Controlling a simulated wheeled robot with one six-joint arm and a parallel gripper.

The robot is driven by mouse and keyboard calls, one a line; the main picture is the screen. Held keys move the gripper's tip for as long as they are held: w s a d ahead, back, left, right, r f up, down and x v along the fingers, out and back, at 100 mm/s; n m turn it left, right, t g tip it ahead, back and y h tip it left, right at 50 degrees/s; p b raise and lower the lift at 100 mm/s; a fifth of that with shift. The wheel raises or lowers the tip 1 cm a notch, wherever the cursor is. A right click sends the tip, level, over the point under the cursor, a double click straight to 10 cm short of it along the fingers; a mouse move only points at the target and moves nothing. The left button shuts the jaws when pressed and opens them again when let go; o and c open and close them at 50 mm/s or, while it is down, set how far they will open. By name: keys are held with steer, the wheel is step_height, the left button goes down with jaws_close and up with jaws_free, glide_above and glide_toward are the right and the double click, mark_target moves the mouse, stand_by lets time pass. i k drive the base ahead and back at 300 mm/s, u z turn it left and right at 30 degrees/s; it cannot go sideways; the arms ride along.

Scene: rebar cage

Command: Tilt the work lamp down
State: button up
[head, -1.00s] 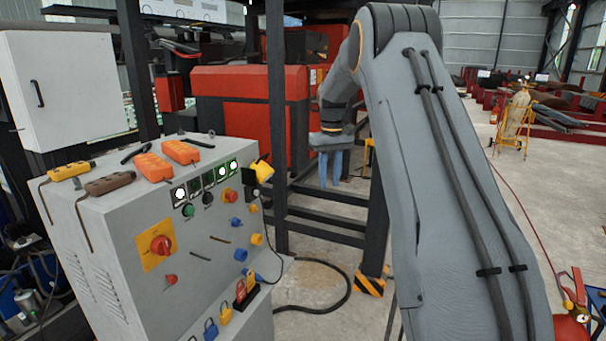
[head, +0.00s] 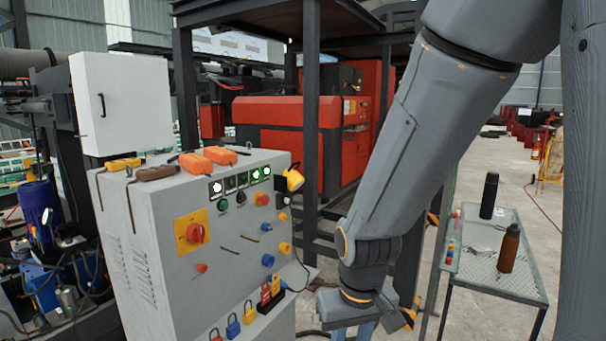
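A small yellow lamp-like fitting (head: 294,179), which looks like the work lamp, is mounted at the upper right edge of the grey control cabinet (head: 150,240). Its exact tilt is too small to tell. My gripper (head: 357,330) hangs at the bottom middle of the head view, right of the cabinet and below the lamp, apart from it. Only the tops of its blue fingers show; the tips are cut off by the frame edge, so its opening is unclear.
The cabinet front carries a red rotary switch (head: 195,234), buttons and padlocks. Orange and yellow pendants lie on its top. A metal table (head: 510,275) with a black bottle (head: 489,195) and a brown bottle (head: 509,248) stands at the right. Dark frame posts (head: 311,110) rise behind.

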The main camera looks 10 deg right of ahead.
mark_target(294, 180)
steer(key=z, duration=0.1)
steer(key=k, duration=0.15)
steer(key=u, duration=1)
steer(key=i, duration=0.7)
steer(key=z, duration=1.2)
